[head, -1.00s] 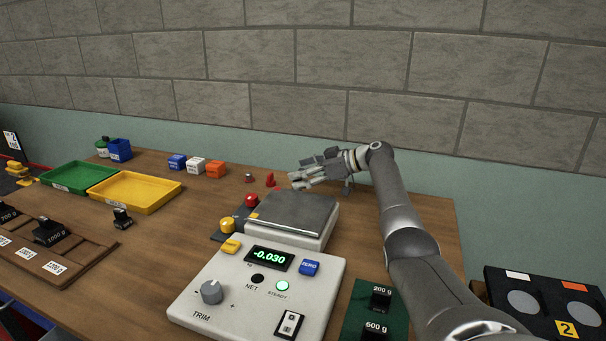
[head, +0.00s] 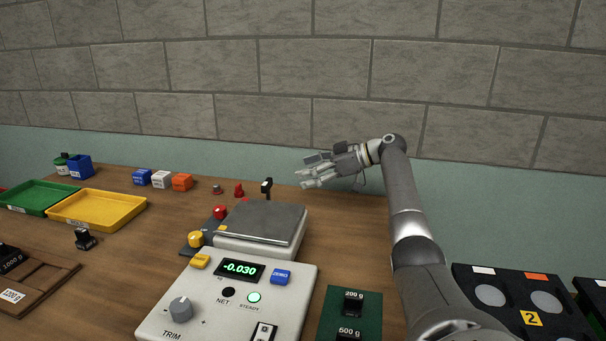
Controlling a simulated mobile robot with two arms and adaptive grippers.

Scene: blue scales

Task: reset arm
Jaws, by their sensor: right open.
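My right gripper (head: 312,172) is open and empty. It hangs in the air over the back right of the wooden table, behind and to the right of the scale pan (head: 262,222). My right arm (head: 408,215) reaches in from the lower right. My left gripper is not in view. The scale's panel (head: 215,305) reads -0.030 with a green STEADY light on.
Black weights (head: 353,303) stand on a green mat at the right front. A yellow tray (head: 97,226) and a green tray (head: 38,211) are at the left. Blue, white and orange blocks (head: 182,182) sit near the back. A black fixture (head: 530,308) is at the right.

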